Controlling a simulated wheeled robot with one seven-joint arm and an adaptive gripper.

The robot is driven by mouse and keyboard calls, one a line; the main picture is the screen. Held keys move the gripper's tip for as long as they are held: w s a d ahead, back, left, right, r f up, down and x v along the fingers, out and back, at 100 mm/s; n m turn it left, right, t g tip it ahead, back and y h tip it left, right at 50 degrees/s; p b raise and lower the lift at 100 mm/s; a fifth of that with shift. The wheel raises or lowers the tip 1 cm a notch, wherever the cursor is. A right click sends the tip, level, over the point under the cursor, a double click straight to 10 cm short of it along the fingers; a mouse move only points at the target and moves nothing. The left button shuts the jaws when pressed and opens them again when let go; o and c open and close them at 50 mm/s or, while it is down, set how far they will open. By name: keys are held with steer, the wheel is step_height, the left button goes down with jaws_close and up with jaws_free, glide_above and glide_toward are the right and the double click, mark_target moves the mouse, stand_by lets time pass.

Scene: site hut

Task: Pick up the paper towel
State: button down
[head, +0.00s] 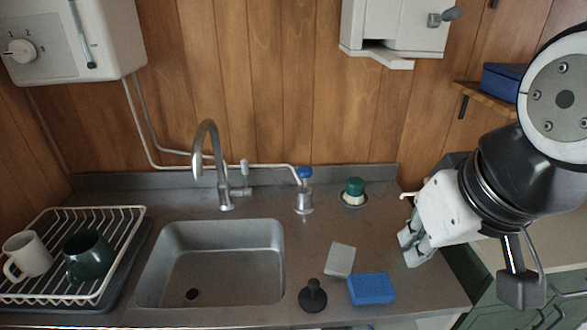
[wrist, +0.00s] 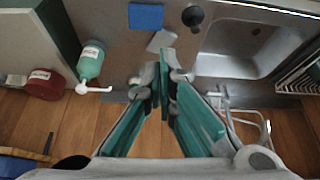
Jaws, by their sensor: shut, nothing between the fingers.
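No roll or sheet is plainly a paper towel. A flat pale grey-white rectangle (head: 340,260) lies on the counter right of the sink; I cannot tell whether it is paper, cloth or a pad. It also shows in the wrist view (wrist: 161,40). A white wall unit (head: 400,28) has a pale ledge jutting from its bottom; whether that is paper is unclear. My gripper (head: 412,247) is above the counter's right end, right of the flat rectangle and apart from it. In the wrist view its teal fingers (wrist: 166,68) meet at the tips, empty.
A blue sponge (head: 371,289) and a black plunger-like plug (head: 313,296) lie near the rectangle. The sink (head: 212,262) and tap (head: 212,160) are left. A dish rack (head: 120,225) holds two mugs. The wrist view shows a green bottle (wrist: 90,62) and red jar (wrist: 44,84).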

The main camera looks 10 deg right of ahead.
steer(key=c, duration=2.3)
jaws_free()
steer(key=o, duration=0.5)
steer(key=shift+c, duration=0.2)
steer(key=o, duration=0.5)
steer(key=shift+w+d+r, duration=0.1)
steer(key=shift+w, duration=0.2)
steer(key=o, duration=1.3)
steer(key=w, duration=0.1)
steer(key=w+n+g+h+p, duration=0.1)
steer(key=w, duration=0.1)
steer(key=w+d+n, duration=0.1)
steer(key=shift+w+r+g+h, duration=0.2)
steer(key=shift+g+h, duration=0.1)
steer(key=shift+o, duration=0.2)
steer(key=n+g+y+p, duration=0.25)
steer(key=n+p, duration=0.25)
steer(key=n, duration=0.5)
glide_above(342, 258)
step_height(342, 258, down, 16)
steer(key=shift+g+h, duration=0.45)
steer(key=f, duration=0.5)
steer(key=f+p, duration=0.1)
steer(key=f, duration=0.2)
steer(key=shift+w+a, duration=0.1)
steer(key=shift+w, duration=0.15)
steer(key=shift+s+f+p, duration=0.2)
steer(key=shift+f+p, duration=0.4)
steer(key=shift+f, duration=2.1)
